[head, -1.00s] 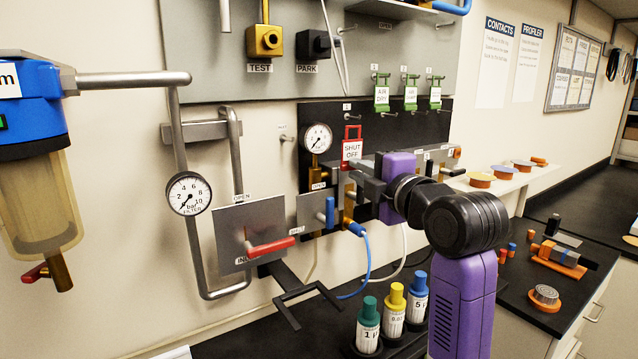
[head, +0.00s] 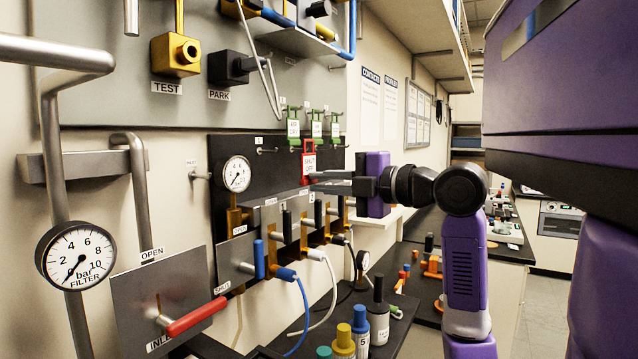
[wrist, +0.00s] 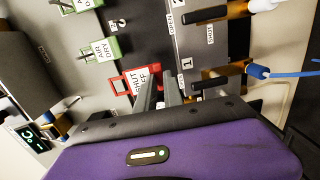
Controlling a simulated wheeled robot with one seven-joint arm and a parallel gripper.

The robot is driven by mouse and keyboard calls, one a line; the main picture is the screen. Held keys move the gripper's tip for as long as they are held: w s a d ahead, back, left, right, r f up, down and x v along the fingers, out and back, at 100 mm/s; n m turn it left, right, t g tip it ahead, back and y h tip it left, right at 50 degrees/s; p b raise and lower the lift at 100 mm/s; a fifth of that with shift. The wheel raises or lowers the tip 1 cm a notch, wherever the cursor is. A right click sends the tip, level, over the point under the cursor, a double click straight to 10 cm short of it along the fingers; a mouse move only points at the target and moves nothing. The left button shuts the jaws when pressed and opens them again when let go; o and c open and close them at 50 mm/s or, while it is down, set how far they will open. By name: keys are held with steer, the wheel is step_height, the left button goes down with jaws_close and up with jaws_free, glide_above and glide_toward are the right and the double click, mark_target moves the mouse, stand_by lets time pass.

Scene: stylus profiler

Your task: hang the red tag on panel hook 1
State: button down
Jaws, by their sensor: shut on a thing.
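The red-framed tag (head: 308,165) with a white "SHUT OFF" face is held in my gripper (head: 320,177). In the wrist view the tag (wrist: 128,84) sits at the tips of the closed fingers (wrist: 160,94). Its red loop stands above the white face in the head view. Panel hook 1 (head: 265,151) is a small peg under a "1" label on the black panel (head: 228,146). In the head view the tag appears right of this hook and a little lower. I cannot tell the gap in depth, and the tag is not seen on a hook.
Several green "AIR DRY" tags (head: 293,127) hang just above. Below are a pressure gauge (head: 235,174), a valve row with a blue handle (head: 259,259) and a red lever (head: 196,316). Coloured-cap bottles (head: 360,326) stand on the bench beneath.

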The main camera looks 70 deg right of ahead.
mark_target(308, 184)
steer(key=shift+w+a+f+y, duration=0.25)
steer(key=shift+a+f+y, duration=0.1)
steer(key=shift+a, duration=0.15)
steer(key=shift+f+n+b, duration=0.15)
steer(key=shift+n+b, duration=0.15)
steer(key=shift+b, duration=0.3)
steer(key=shift+x, duration=2.5)
steer(key=shift+r, duration=0.3)
steer(key=shift+b, duration=0.65)
steer(key=shift+w, duration=0.15)
steer(key=shift+x, duration=1.85)
steer(key=shift+f+b, duration=0.35)
steer(key=shift+b, duration=0.4)
